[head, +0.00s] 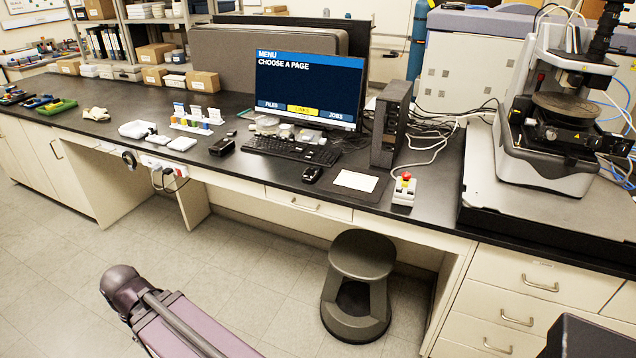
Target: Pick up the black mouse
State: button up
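The black mouse (311,174) lies on the dark bench top near its front edge, to the right of the black keyboard (290,150) and left of a dark pad with a white paper on it. Nothing covers it and nothing touches it from above. My gripper is not in view. A purple link of what looks like my own arm shows at the lower left, over the floor and well short of the bench.
A monitor (308,90) stands behind the keyboard, with a dark computer tower (391,123) to its right. A control box with a red button (404,188) sits near the front edge. The profiler (552,130) stands at right. A grey stool (358,285) is on the floor below.

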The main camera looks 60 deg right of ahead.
aim_at(311, 176)
jog(key=u, duration=0.05)
jog(key=k, duration=1.4)
jog(key=z, duration=1.9)
jog(key=i, duration=0.95)
